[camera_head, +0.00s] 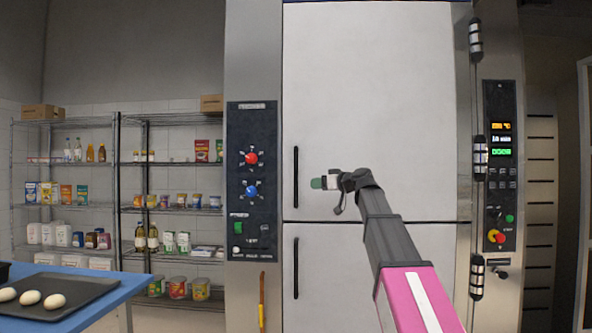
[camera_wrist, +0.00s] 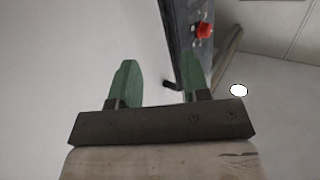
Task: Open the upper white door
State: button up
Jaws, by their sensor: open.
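The upper white door (camera_head: 385,95) is shut, flush with the oven front. Its vertical black bar handle (camera_head: 295,177) is at the door's lower left edge. My gripper (camera_head: 318,183) is in front of the door, just right of the handle in the head view. In the wrist view its two green fingers (camera_wrist: 160,72) are spread apart. A short dark piece (camera_wrist: 170,86), apparently the handle's end, shows between them, nearer the right finger. I cannot tell whether they touch. The pale door surface (camera_wrist: 65,60) fills the left of the wrist view.
The lower white door (camera_head: 375,270) is shut, with its own black handle (camera_head: 295,268). A control panel (camera_head: 252,180) with red and blue knobs stands left of the doors. Hinges (camera_head: 476,40) line the right side. A blue table (camera_head: 110,300) holds a tray at lower left.

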jog(key=y, duration=0.1)
send_near(297, 168)
jog(key=x, duration=1)
jog(key=shift+w+a+n, duration=0.2)
jog(key=shift+w+n, duration=0.2)
jog(key=shift+c, duration=0.2)
grip_shut()
jog(key=shift+s, duration=0.15)
